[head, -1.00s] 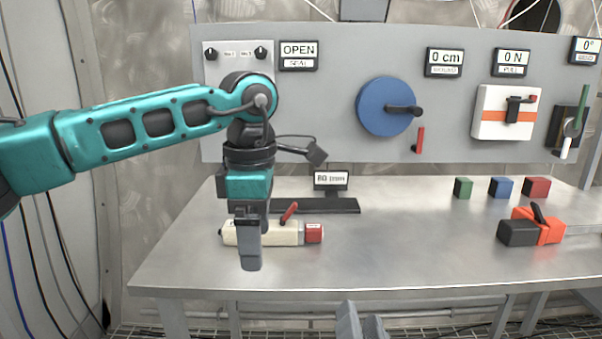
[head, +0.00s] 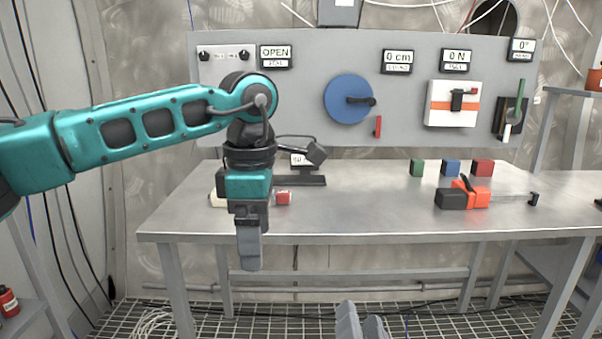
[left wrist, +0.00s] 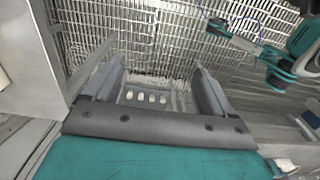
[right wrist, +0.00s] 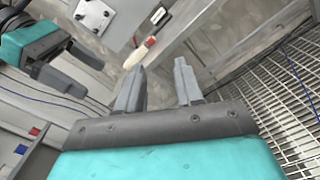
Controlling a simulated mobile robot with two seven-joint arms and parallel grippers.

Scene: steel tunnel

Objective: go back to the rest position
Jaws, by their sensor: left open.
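My left gripper (head: 249,255) hangs pointing down in front of the table's near edge, with the teal arm coming in from the left. In the left wrist view its two fingers (left wrist: 158,75) stand apart with nothing between them, over the grated floor. My right gripper (head: 361,320) shows only as grey fingertips at the bottom of the head view. In the right wrist view its fingers (right wrist: 158,72) are apart and empty. Neither gripper touches anything.
The steel table (head: 330,222) carries a cream and red tool (head: 283,198), partly hidden by my left gripper, an orange and black tool (head: 452,199), and green, blue and red blocks (head: 482,168). A grey panel (head: 290,115) stands behind.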

